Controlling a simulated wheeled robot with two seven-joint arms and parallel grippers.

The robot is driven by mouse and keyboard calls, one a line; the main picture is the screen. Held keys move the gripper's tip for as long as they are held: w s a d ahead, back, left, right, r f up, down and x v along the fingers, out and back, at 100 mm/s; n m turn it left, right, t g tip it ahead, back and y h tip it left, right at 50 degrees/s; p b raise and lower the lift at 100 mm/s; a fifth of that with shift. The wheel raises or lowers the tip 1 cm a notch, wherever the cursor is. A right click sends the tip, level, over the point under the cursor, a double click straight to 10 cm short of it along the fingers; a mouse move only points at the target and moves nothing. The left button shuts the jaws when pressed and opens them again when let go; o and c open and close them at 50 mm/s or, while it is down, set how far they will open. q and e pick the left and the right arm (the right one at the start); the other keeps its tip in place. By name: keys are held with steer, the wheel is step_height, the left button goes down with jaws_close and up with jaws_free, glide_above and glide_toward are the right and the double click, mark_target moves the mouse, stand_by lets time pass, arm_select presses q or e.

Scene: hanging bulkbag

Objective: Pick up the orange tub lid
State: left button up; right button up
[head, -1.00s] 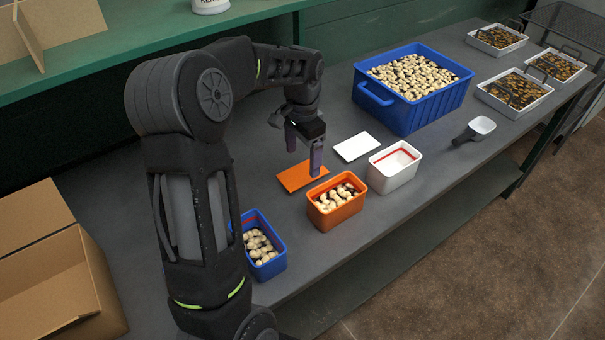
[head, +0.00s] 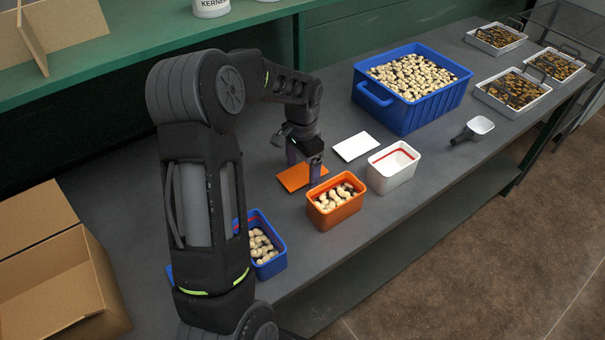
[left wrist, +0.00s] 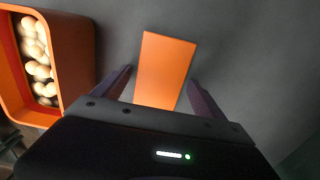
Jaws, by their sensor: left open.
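The orange tub lid (head: 296,177) is a flat rectangle lying on the grey bench, behind the orange tub (head: 336,205) in the head view. My left gripper (head: 304,172) is open and low over the lid, and hides part of it. In the left wrist view the lid (left wrist: 164,70) lies between the two spread fingers of the gripper (left wrist: 160,85), one finger on each side. I cannot tell whether the fingertips touch the bench. The orange tub, holding pale chunky pieces, also shows in the left wrist view (left wrist: 80,50). My right gripper is not in view.
A blue tub (head: 275,266) of pale pieces stands at the front, partly behind my arm. A white tub (head: 390,178), white lid (head: 355,146) and large blue crate (head: 438,110) stand to the right. A scoop (head: 473,130) lies beyond. A cardboard box (head: 85,275) is at left.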

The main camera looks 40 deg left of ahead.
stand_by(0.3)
arm_select(q)
steer(key=c, duration=1.3)
